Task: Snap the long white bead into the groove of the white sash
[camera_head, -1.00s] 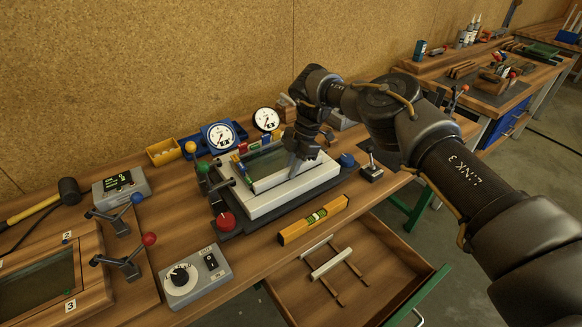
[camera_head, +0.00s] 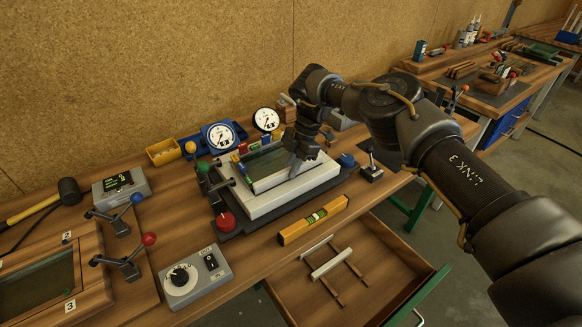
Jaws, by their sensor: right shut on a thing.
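The white sash (camera_head: 275,205) lies on a dark base on the bench, with a dark glass pane (camera_head: 262,164) inside it. My right gripper (camera_head: 294,172) reaches down over the sash's near inner edge, fingers pointing down. It is shut on the long white bead (camera_head: 268,184), which appears as a thin white strip along the near edge of the pane. The fingers hide part of the bead. I cannot tell whether the bead sits in the groove or just above it. My left gripper is not in view.
Toggle clamps with green (camera_head: 203,167) and red (camera_head: 226,221) knobs stand left of the sash. Colored blocks and two dial gauges (camera_head: 219,136) are behind. A yellow level (camera_head: 313,220) lies in front. An open drawer (camera_head: 375,262) below holds a white bar (camera_head: 332,263).

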